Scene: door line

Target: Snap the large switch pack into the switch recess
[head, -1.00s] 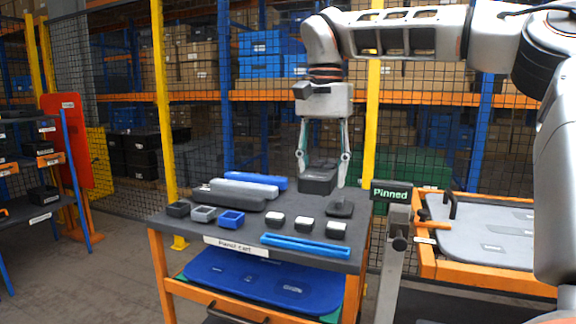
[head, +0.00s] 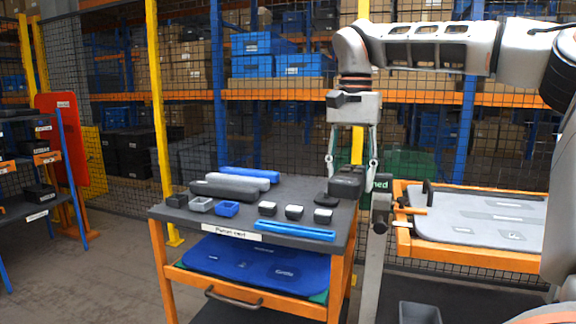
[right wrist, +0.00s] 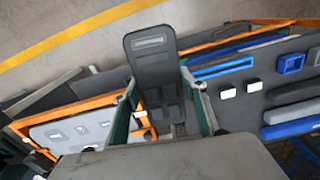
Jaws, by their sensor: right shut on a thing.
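In the right wrist view the pack (right wrist: 152,62) hangs between the fingers as a long dark block with a pale label strip. A grey door panel (head: 470,208) lies in an orange frame to the right, with several small recesses or marks. I cannot tell which is the switch recess. My left gripper is not in view.
The cart top holds grey and blue bars (head: 248,175), small trays (head: 227,209), white-topped blocks (head: 294,212) and a blue strip (head: 295,231). The post with the sign (head: 381,184) stands between cart and panel. A grey bin (head: 419,313) is at the bottom.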

